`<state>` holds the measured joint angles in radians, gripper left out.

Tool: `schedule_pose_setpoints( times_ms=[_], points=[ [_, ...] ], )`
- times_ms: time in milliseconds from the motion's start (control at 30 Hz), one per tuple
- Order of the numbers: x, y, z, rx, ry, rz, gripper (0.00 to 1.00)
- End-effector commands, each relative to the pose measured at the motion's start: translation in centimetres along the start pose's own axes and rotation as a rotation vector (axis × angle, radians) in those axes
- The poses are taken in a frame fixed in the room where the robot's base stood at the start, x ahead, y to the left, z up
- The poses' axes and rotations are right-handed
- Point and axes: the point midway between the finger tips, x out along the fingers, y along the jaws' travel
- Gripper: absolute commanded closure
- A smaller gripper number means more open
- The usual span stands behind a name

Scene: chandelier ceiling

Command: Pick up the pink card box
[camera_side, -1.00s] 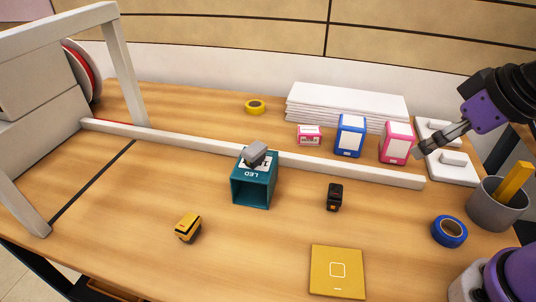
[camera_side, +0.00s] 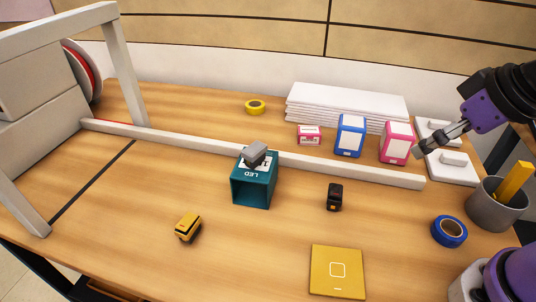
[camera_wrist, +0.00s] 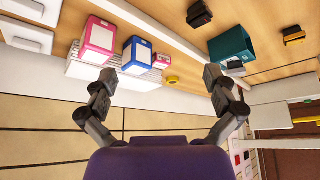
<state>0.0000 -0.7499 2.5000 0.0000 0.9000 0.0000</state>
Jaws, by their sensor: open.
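A pink and white upright card box (camera_side: 396,143) stands on the table behind the long white rail, at the right end of a row. It also shows in the wrist view (camera_wrist: 98,37) at the upper left. A smaller, low pink and white box (camera_side: 309,135) stands further left in that row; in the wrist view it is partly hidden. My gripper (camera_side: 423,150) is just right of the upright pink box in the side view. In the wrist view my gripper (camera_wrist: 160,75) has its fingers spread wide with nothing held between them.
A blue box (camera_side: 350,136) stands between the two pink ones. A white stack (camera_side: 345,103) lies behind them. The white rail (camera_side: 335,167) runs in front. White blocks (camera_side: 452,165), a grey cup (camera_side: 495,208) and blue tape (camera_side: 449,231) are at right. A teal box (camera_side: 254,187) stands mid-table.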

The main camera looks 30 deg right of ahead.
Motion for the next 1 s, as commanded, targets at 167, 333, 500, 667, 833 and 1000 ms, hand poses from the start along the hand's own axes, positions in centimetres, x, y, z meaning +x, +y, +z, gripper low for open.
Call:
schedule_pose_setpoints(
  times_ms=[167,333,500,667,833,1000],
  points=[
    [0.1,0.0,-0.5,0.011,-0.001,0.003,0.0],
    [1.2,0.3,-4.5,0.1,-0.012,0.035,0.0],
    [4.9,0.2,-10.8,0.246,-0.007,0.106,0.0],
    [10.4,-0.6,-15.3,0.368,0.014,0.186,0.0],
    [15.9,-1.6,-17.6,0.46,0.049,0.258,0.0],
    [18.8,-2.1,-18.3,0.502,0.073,0.294,0.0]
  ],
)
